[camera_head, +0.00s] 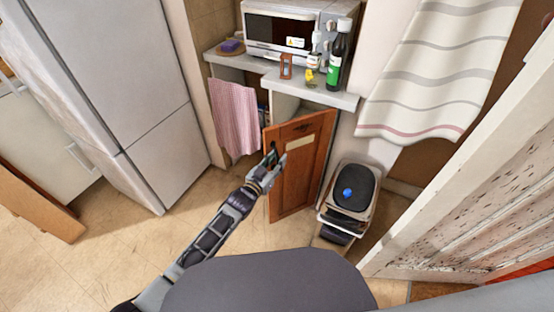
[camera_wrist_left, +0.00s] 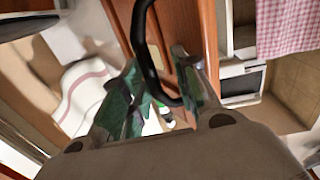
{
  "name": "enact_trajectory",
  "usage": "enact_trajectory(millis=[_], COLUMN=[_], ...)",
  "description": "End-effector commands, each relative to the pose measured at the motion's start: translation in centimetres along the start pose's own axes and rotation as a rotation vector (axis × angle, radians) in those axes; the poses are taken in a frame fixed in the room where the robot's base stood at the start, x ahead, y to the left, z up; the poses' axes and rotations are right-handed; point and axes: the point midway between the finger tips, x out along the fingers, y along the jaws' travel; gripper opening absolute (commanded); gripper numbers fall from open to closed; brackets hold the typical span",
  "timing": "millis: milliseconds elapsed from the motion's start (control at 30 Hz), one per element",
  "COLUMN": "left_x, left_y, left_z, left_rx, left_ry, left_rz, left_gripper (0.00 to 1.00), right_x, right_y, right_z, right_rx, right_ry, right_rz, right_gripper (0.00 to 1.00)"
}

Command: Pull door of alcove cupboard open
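The brown wooden door (camera_head: 300,172) of the alcove cupboard stands ajar under the counter, its left edge swung out and a dark gap behind it. It carries a pale label. My left gripper (camera_head: 275,162) is at the door's left part, in front of its upper half. In the left wrist view, a black curved handle (camera_wrist_left: 146,60) runs close to the spread fingers of my left gripper (camera_wrist_left: 160,95), with the wooden door (camera_wrist_left: 196,25) behind. A gap shows between the fingers; whether they touch the handle is unclear. My right gripper is not in view.
A microwave (camera_head: 285,30), dark bottle (camera_head: 337,60) and small jars stand on the counter (camera_head: 310,92) above. A pink towel (camera_head: 234,118) hangs left of the door. A bin (camera_head: 352,190) stands close on its right. A white fridge (camera_head: 110,90) is at left. The floor in front is clear.

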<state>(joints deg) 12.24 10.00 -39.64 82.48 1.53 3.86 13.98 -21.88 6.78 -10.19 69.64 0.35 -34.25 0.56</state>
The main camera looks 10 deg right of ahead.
Motion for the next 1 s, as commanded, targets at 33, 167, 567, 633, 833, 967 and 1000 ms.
enact_trajectory(millis=[33,167,567,633,833,967,1000], left_x=[-0.2,-1.4,-5.9,-6.6,-8.7,-9.9,-10.2], left_y=[-0.4,-0.6,-0.4,-0.4,-0.4,-0.4,-0.4], left_z=[-1.2,-1.0,-0.1,-0.1,0.1,0.2,0.2], left_rx=[0.004,0.005,0.001,0.001,0.0,-0.001,-0.001], left_ry=[0.023,0.02,0.003,0.002,-0.002,-0.003,-0.003], left_rz=[-0.002,-0.004,-0.004,-0.004,-0.003,-0.004,-0.003], left_gripper=[0.34,0.34,0.34,0.34,0.34,0.34,0.34], right_x=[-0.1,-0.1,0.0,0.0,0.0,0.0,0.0], right_y=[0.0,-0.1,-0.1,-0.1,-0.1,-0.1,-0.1], right_z=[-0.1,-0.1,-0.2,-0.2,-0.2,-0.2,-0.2], right_rx=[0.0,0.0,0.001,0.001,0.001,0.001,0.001], right_ry=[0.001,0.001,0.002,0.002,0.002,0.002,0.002], right_rz=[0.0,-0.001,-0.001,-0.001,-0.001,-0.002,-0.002], right_gripper=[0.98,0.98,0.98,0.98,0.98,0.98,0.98])
